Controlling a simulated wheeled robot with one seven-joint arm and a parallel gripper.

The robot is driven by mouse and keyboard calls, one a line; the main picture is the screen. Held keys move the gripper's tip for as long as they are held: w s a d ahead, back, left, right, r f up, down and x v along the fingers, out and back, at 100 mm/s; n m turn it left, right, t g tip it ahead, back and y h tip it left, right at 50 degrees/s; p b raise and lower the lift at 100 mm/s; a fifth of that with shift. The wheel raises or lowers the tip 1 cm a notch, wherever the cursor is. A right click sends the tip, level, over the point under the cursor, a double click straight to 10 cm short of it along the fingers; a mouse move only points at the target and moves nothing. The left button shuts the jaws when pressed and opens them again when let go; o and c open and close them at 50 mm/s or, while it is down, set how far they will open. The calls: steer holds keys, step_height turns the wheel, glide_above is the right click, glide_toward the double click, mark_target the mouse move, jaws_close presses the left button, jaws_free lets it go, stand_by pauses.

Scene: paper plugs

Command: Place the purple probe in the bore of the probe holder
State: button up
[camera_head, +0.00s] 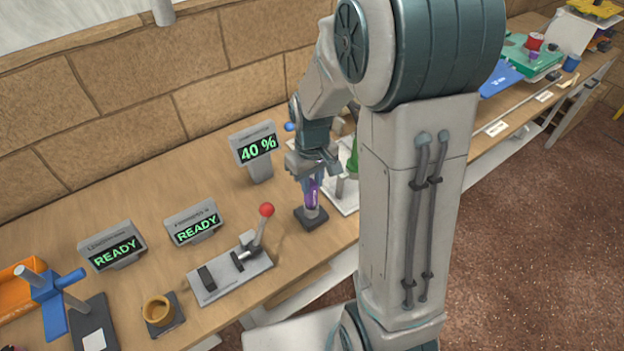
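The purple probe (312,194) stands roughly upright beneath my gripper (311,178). My gripper points down, and its fingers are around the upper part of the probe. The probe's lower end meets a small dark block with a light collar (311,217) on the bench, which looks like the probe holder. From this view I cannot tell how deep the probe sits in the bore. The fingers look closed on the probe, with its top hidden between them.
A display reading 40 % (257,149) stands behind the holder. A lever device with a red knob (266,210) is close on the left. Two READY displays (195,226) and a yellow cup (158,310) are further left. A white board (346,196) lies right of the holder.

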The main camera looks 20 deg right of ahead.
steer(key=o, duration=0.4)
steer(key=shift+r, duration=0.15)
step_height(320, 180, up, 11)
steer(key=shift+s+a+r+m+t, duration=0.1)
steer(key=shift+s+r+m+t, duration=0.45)
steer(key=shift+s, duration=1.8)
steer(key=shift+s+d+r+m+t, duration=0.1)
steer(key=shift+s+r+m+t, duration=0.4)
steer(key=shift+s, duration=1.9)
steer(key=shift+s+a+r+m+t, duration=0.1)
steer(key=shift+s+r+m+t, duration=0.4)
steer(key=shift+s, duration=1.85)
steer(key=shift+f+m, duration=0.2)
steer(key=shift+m, duration=0.05)
